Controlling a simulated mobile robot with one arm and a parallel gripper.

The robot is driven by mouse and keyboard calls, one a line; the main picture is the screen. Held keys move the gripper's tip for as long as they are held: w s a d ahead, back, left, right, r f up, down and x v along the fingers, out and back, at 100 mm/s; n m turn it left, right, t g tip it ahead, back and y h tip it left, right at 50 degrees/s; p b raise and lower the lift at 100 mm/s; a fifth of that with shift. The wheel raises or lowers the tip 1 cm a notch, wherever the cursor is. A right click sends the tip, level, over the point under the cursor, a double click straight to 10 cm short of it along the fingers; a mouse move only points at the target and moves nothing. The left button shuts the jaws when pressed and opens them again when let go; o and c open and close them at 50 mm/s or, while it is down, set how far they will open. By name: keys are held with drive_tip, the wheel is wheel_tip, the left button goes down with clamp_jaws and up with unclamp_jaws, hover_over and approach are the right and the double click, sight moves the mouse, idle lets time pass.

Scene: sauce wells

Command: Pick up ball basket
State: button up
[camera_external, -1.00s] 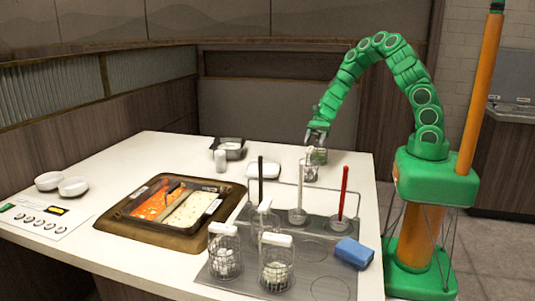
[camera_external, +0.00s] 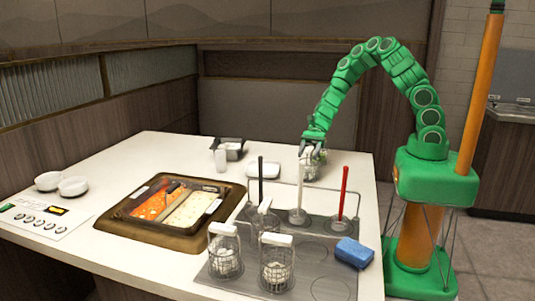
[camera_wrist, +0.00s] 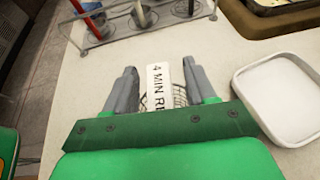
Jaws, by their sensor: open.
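My gripper (camera_external: 313,147) is low over the far right part of the counter, at a wire basket (camera_external: 312,166). In the wrist view my gripper (camera_wrist: 161,68) is open. Its two grey fingers stand on either side of a white label (camera_wrist: 159,88) reading "4 MIN RE", with the rest cut off. Part of the basket's wire (camera_wrist: 180,97) shows beside the label; the fingers look apart from the label. What this basket holds is hidden. Two more wire baskets with white balls, a left one (camera_external: 225,262) and a right one (camera_external: 277,272), stand at the front on a grey mat.
A rack with a red-handled ladle (camera_external: 343,195) and a blue sponge (camera_external: 353,252) are nearer the front. The sauce wells (camera_external: 110,224) are left of the rack. A white dish (camera_external: 262,170) lies left of my gripper and shows right of it in the wrist view (camera_wrist: 238,90).

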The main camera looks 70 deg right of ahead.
drive_tip(key=shift+a, duration=0.1)
clamp_jaws()
idle(0.3)
idle(0.4)
